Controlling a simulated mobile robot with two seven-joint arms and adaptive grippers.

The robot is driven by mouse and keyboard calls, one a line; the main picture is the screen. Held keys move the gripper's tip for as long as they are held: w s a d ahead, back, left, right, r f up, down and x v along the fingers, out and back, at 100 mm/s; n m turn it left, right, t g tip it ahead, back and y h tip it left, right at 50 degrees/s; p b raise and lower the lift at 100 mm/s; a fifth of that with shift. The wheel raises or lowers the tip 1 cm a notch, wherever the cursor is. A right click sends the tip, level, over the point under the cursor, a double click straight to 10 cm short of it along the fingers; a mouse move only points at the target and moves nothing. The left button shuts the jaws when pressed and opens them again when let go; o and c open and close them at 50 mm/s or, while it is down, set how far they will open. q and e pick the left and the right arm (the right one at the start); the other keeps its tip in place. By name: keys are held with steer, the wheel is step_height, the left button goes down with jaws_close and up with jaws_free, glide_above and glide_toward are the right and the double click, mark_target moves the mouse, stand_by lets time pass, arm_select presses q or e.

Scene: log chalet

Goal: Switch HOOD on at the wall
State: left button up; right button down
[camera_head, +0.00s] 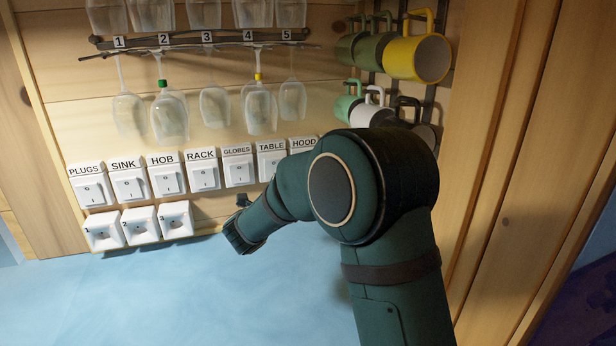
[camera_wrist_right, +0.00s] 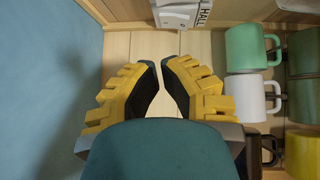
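The HOOD switch (camera_head: 303,144) is at the right end of the visible switch row on the wall in the head view. Only its label and top edge show; my right arm covers its rocker, so its setting cannot be seen. My right gripper (camera_wrist_right: 160,66) shows in the right wrist view with its yellow-and-black fingers brought nearly together and nothing between them. Its fingers are hidden behind the arm in the head view. A white switch labelled HALL (camera_wrist_right: 181,14) is beyond the fingertips at the top of the wrist view. My left gripper is not in view.
PLUGS (camera_head: 90,191), SINK, HOB, RACK, GLOBES and TABLE (camera_head: 271,158) switches line the wall left of HOOD. Sockets (camera_head: 140,226) sit below. Glasses (camera_head: 168,118) hang above; mugs (camera_head: 418,58) hang at right. The blue worktop (camera_head: 180,295) is clear.

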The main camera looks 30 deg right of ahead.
steer(key=w+x, duration=0.1)
steer(key=x, duration=0.5)
steer(key=w+a+b+x, duration=0.1)
steer(key=x, duration=0.6)
steer(key=shift+w+a+f+b, duration=0.25)
steer(key=shift+w+a+b, duration=0.05)
steer(key=shift+a, duration=0.05)
